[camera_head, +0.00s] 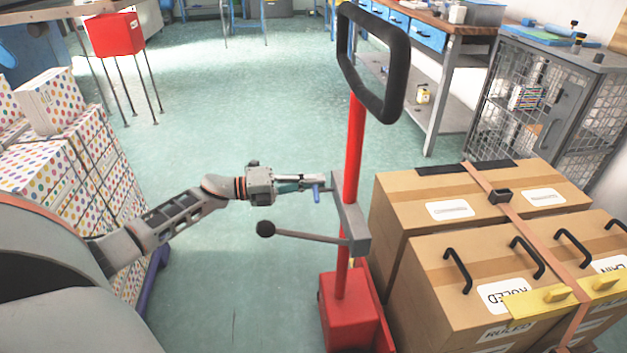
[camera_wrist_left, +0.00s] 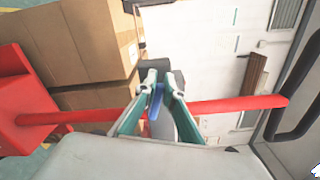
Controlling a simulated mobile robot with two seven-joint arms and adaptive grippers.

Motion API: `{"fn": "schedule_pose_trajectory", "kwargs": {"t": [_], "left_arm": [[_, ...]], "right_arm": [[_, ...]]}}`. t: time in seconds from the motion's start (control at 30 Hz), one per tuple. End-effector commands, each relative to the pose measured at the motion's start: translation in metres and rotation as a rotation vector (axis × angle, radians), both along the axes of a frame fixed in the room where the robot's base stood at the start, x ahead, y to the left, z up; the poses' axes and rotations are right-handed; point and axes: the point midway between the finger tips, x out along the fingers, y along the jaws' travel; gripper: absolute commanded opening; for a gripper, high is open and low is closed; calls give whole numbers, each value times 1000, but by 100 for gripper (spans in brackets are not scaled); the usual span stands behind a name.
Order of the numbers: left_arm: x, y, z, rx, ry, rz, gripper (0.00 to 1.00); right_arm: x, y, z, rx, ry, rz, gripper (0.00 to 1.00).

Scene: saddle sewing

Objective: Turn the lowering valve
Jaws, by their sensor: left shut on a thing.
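The pallet lifter has a red post (camera_head: 354,150), a black loop handle (camera_head: 374,62) and a grey bracket (camera_head: 351,228) with a ball-ended lever (camera_head: 300,235). The lowering valve (camera_head: 316,192) is a small blue lever beside the bracket. My left gripper (camera_head: 318,184) reaches in from the left and is shut on the valve. In the left wrist view, the blue valve (camera_wrist_left: 155,104) shows between the teal fingers of my left gripper (camera_wrist_left: 162,82). The fingers partly hide it. My right gripper is not in view.
Strapped cardboard boxes (camera_head: 405,205) stand right of the lifter. Dotted boxes (camera_head: 60,155) are stacked at the left. A red stool (camera_head: 116,34), a workbench (camera_head: 447,22) and a mesh cabinet (camera_head: 545,95) stand farther back. The green floor (camera_head: 225,100) beyond my arm is clear.

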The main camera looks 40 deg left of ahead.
Motion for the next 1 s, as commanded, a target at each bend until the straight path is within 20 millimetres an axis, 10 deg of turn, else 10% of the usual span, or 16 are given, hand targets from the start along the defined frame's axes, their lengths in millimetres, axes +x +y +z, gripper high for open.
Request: {"fn": "schedule_pose_trajectory", "kwargs": {"t": [0.83,0.9,1.0], "left_arm": [[0,1,-5,-107,93,0,0],[0,1,-5,-107,93,0,22],[0,1,-5,-107,92,0,26]], "right_arm": [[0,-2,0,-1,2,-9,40],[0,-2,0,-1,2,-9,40],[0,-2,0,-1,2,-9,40]]}}
